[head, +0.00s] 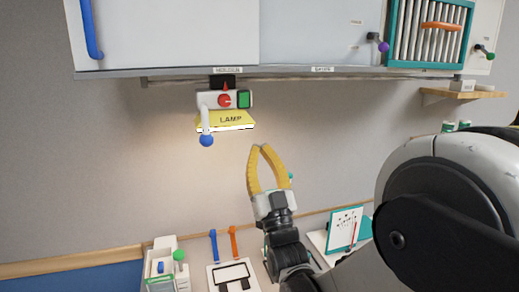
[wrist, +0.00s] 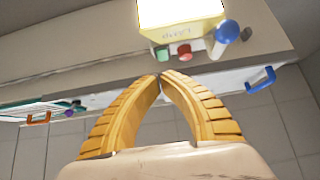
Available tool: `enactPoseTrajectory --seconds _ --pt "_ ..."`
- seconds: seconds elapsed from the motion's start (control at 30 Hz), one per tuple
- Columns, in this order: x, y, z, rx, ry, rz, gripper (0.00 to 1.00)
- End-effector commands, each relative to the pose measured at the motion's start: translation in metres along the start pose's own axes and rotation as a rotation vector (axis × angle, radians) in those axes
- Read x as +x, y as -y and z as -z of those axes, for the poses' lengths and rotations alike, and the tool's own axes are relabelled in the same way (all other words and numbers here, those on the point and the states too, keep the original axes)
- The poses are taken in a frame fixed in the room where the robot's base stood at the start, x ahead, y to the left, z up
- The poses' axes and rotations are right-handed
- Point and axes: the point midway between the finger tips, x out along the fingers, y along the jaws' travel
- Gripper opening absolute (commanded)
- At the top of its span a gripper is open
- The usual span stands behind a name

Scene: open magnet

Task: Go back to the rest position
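My gripper (head: 261,148) has two curved yellow fingers and points up in front of the wall, to the right of and below the lamp. Its fingertips come together with nothing seen between them; the wrist view shows the fingers (wrist: 160,76) meeting at the tips too. The yellow lamp (head: 226,119) hangs under the cabinet on a white housing with a red knob, a green button and a blue-ended lever. It is lit and shows in the wrist view (wrist: 185,35), apart from my fingers.
White wall cabinets (head: 165,35) with handles span the top. A green-framed rack (head: 431,32) is at the upper right, above a small wooden shelf (head: 462,93). Below are a white bin (head: 160,270), a panel with a blue and an orange handle (head: 233,272), and a checklist board (head: 344,228).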

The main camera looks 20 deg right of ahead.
Motion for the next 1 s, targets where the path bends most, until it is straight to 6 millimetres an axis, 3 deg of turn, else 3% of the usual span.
enactPoseTrajectory --seconds 0.27,0.37,0.47,0.57,0.67,0.7,0.9,1.0 --pt "-0.002 0.0 -0.005 0.0 0.025 -0.001 0.0" --pt "-0.012 0.0 -0.024 0.0 0.129 -0.003 0.0" --pt "-0.037 0.0 -0.058 0.0 0.328 -0.006 0.0" --pt "-0.087 0.001 -0.097 0.0 0.582 -0.009 0.0" --pt "-0.156 0.002 -0.129 0.0 0.844 -0.01 0.0" --pt "-0.188 0.002 -0.139 0.0 0.948 -0.01 0.0" --pt "-0.344 0.004 -0.16 0.0 1.391 -0.006 0.0" --pt "-0.401 0.005 -0.158 0.0 1.543 -0.003 0.0"
